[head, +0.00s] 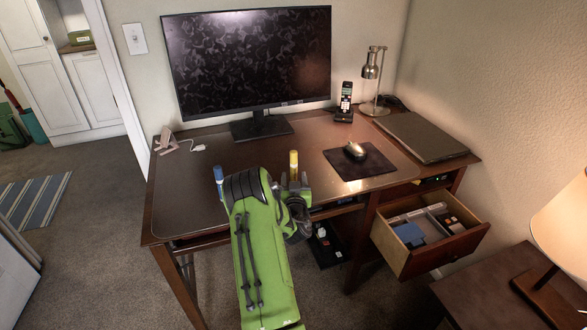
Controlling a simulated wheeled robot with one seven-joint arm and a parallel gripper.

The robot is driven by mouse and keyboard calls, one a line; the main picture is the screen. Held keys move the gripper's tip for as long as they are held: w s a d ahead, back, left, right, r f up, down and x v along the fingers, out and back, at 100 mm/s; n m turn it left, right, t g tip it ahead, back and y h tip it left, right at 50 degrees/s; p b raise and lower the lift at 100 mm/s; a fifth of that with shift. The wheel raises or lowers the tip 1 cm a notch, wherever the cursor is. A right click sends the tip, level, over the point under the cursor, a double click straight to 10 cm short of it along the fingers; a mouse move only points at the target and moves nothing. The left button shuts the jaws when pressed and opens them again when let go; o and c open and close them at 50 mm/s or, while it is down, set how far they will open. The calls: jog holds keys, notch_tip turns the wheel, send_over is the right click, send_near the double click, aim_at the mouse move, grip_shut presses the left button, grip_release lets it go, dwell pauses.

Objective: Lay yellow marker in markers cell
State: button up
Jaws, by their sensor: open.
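The yellow marker (294,162) stands upright on the desk blotter, near its front edge. My gripper (297,185) is just in front of it and open. The green arm hides part of the gripper and the marker's lower end, so I cannot tell whether the fingers are around the marker or touch it. The open drawer (408,274) at the right of the desk has cells inside. One holds a blue thing and another holds small dark and red things. I cannot tell which is the markers cell.
A blue marker (218,175) stands left of my arm. A black mouse pad (378,173) with a mouse (355,151) lies to the right. The monitor (250,60), phone (345,100), lamp (371,70) and closed laptop (420,135) stand further back.

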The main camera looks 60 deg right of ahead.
jog(key=shift+x, duration=1.05)
grip_shut()
jog(key=shift+r, duration=0.25)
jog(key=b+v, duration=0.4)
jog(key=v, duration=1.4)
